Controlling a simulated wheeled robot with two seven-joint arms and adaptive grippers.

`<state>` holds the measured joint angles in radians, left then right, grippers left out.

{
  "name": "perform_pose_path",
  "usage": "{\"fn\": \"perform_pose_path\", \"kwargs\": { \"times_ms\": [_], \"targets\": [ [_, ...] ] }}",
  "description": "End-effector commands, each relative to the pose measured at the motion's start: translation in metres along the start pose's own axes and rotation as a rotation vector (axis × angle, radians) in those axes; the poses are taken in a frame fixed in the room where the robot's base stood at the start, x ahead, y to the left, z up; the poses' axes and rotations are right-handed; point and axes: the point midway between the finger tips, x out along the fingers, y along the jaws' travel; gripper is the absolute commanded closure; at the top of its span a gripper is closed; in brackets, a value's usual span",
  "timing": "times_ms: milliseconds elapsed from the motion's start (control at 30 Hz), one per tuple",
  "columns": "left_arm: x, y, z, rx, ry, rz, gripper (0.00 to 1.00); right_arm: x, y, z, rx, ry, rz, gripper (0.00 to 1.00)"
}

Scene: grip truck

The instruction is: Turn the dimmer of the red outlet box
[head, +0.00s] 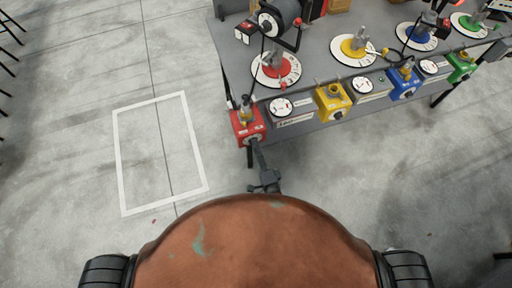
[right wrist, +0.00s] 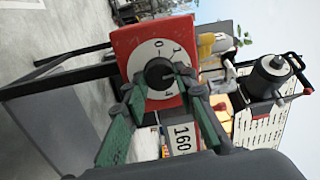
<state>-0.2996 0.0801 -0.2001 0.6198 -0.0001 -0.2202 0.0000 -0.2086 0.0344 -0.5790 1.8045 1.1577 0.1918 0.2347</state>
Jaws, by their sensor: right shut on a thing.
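The red outlet box (head: 243,123) stands at the table's front left corner in the head view. In the right wrist view the red outlet box (right wrist: 122,41) fills the upper middle, with a white round scale and a black dimmer knob (right wrist: 158,72) facing the camera. My right gripper (head: 254,141) reaches the box's front face from below. In the right wrist view, its green fingers (right wrist: 161,82) are on both sides of the knob and shut on it. The fingers hide part of the scale. My left gripper is not in view.
Yellow (head: 333,101), blue (head: 403,83) and green (head: 461,67) outlet boxes line the table's front edge, with dial gauges between them. Coloured discs with lamps stand behind, and a black cable reel (head: 279,20) at the back left. The floor with a white marked rectangle (head: 119,160) is clear.

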Motion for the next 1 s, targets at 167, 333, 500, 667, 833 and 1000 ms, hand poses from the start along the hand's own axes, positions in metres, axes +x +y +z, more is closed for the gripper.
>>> {"fn": "perform_pose_path", "kwargs": {
  "times_ms": [167, 333, 500, 667, 833, 1000],
  "targets": [
    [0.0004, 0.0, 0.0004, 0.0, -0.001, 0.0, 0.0, 0.0001, -0.0002, -0.0002, 0.048, 0.003, -0.001, 0.98],
    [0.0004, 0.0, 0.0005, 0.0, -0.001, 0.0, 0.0, 0.0001, -0.0003, -0.0002, 0.068, 0.004, -0.001, 0.98],
    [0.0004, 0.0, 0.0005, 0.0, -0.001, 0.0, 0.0, 0.0001, -0.0002, -0.0002, 0.07, 0.005, -0.001, 0.98],
    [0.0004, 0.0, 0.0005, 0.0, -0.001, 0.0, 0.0, 0.0001, -0.0002, -0.0002, 0.07, 0.005, -0.001, 0.98],
    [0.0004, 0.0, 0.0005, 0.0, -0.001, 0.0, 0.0, 0.0001, -0.0001, -0.0002, 0.069, 0.004, -0.001, 0.65],
    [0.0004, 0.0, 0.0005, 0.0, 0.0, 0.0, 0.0, 0.0, 0.0, 0.0, 0.069, 0.004, -0.001, 0.56]
  ]
}}
